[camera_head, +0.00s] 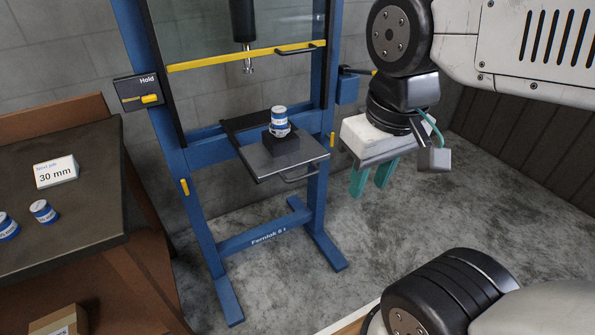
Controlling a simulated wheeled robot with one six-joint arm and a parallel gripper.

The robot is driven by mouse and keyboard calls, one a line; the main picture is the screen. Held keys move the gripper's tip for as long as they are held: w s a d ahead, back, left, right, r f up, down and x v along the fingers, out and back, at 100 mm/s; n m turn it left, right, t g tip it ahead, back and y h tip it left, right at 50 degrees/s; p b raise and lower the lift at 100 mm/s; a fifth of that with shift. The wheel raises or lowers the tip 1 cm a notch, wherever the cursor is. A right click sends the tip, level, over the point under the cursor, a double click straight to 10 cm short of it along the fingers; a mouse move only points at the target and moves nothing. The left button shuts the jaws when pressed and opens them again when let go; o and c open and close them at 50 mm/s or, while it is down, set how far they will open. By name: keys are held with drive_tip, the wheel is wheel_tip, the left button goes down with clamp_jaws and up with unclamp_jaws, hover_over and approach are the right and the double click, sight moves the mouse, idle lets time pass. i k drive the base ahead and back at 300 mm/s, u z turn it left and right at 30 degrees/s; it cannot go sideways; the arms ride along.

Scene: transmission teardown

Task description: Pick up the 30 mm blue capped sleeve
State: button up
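Two blue-and-white capped sleeves stand on the dark bench at the left: one sleeve (43,211) near its right side, a second sleeve (7,226) cut by the picture's left edge. A white card (55,171) on the bench reads "30 mm". My gripper (372,186) hangs right of the press with its teal fingers pointing down, apart and empty. It is far from the bench sleeves.
The blue press frame (176,160) stands between the bench (80,222) and my gripper. Its table (287,155) juts forward, with a ram (243,25) above. A cardboard box (60,322) sits below the bench. The concrete floor (400,230) at the right is clear.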

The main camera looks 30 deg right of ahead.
sight(279, 113)
drive_tip(key=u, duration=1.45)
drive_tip(key=i, duration=0.7)
drive_tip(key=z, duration=3.05)
